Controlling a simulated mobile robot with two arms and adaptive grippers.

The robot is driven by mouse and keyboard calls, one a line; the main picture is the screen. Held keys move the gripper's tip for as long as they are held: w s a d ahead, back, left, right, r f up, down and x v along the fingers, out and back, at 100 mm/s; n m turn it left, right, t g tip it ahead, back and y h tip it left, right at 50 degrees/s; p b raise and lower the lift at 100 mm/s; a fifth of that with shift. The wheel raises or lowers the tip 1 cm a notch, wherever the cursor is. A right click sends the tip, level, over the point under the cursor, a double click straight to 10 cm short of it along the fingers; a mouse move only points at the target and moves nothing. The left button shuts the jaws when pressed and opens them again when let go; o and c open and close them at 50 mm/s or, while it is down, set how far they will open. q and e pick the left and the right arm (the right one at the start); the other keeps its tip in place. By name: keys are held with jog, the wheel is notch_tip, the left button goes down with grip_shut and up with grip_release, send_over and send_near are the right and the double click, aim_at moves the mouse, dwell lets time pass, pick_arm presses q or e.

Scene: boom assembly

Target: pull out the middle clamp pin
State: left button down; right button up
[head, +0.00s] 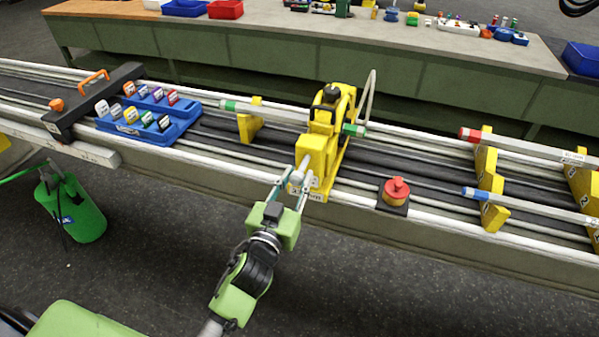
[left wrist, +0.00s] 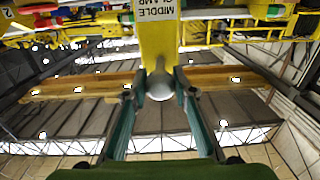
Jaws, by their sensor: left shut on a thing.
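The yellow middle clamp (head: 318,150) stands upright on the long rail bench, with a black knob on top. Its pin (head: 302,170) is a pale grey rod end on the clamp's near side. My left gripper (head: 296,184) reaches up from below and is shut on the pin. In the left wrist view the round pin end (left wrist: 160,86) sits between the two fingertips (left wrist: 163,92), below the yellow clamp body (left wrist: 158,35) with its upside-down MIDDLE CLAMP label. The inner part of the pin is hidden. My right gripper is not in view.
A red button (head: 396,191) on a dark base stands right of the clamp. A blue tray (head: 185,128) with coloured pieces and an orange-handled black frame (head: 95,100) are left. Yellow supports (head: 486,180) hold rods at right.

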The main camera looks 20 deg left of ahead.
pick_arm(q)
jog(key=shift+s, duration=0.3)
jog(key=shift+w+f, duration=0.1)
jog(key=c, duration=1.7)
grip_release()
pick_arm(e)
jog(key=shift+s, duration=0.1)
pick_arm(q)
jog(key=s, duration=1.2)
jog(key=shift+a, duration=0.2)
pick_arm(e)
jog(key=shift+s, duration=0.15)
